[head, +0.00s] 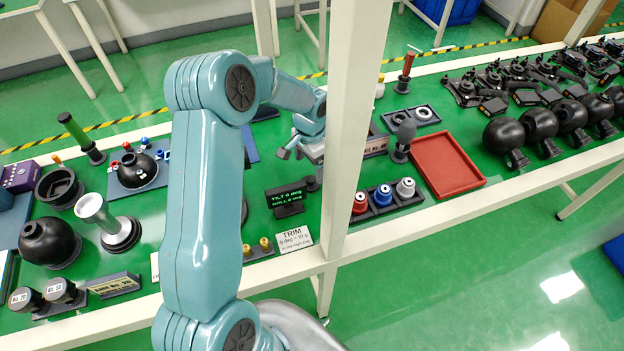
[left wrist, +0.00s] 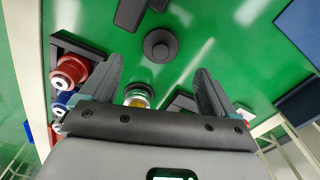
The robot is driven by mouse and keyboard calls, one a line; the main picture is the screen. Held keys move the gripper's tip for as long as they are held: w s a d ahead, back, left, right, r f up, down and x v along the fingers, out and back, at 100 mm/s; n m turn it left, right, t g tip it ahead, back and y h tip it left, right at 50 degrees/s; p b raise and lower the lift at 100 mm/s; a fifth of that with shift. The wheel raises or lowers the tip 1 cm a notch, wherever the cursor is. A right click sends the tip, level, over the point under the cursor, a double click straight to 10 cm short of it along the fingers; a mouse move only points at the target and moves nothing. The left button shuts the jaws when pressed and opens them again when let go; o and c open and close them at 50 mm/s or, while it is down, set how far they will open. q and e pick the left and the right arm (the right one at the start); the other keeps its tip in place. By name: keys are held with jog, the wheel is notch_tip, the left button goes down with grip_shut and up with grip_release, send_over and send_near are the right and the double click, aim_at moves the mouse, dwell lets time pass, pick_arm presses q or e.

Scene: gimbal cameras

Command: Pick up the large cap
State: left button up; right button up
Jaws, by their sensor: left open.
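Three capped pieces, a red one (head: 360,203), a blue one (head: 382,195) and a white one (head: 405,187), stand in a dark rack (head: 416,201) right of the white post. I cannot tell which is the large cap. In the left wrist view the red one (left wrist: 70,68) and the blue one (left wrist: 65,100) are outside the left finger. My left gripper (head: 291,151) is above the table, partly hidden by the post. Its fingers (left wrist: 158,68) are spread and empty. A silver and yellow round piece (left wrist: 138,95) shows between them, below. My right gripper is not in view.
The white post (head: 352,110) stands close to my left wrist. A red tray (head: 446,165) lies right of the rack. A dark display (head: 290,197) stands left of the post. Black domes (head: 503,135) line the far right. A dark round knob (left wrist: 160,45) lies beyond the fingertips.

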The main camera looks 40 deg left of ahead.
aim_at(310, 179)
pick_arm(q)
jog(key=shift+d+f, duration=0.1)
jog(key=shift+f, duration=0.45)
jog(key=shift+s+f, duration=0.1)
jog(key=shift+f, duration=0.05)
notch_tip(310, 179, down, 5)
jog(key=shift+r+p, duration=0.1)
jog(key=shift+p, duration=0.75)
jog(key=shift+a+f, duration=0.2)
jog(key=shift+f, duration=0.1)
jog(key=c, duration=1.1)
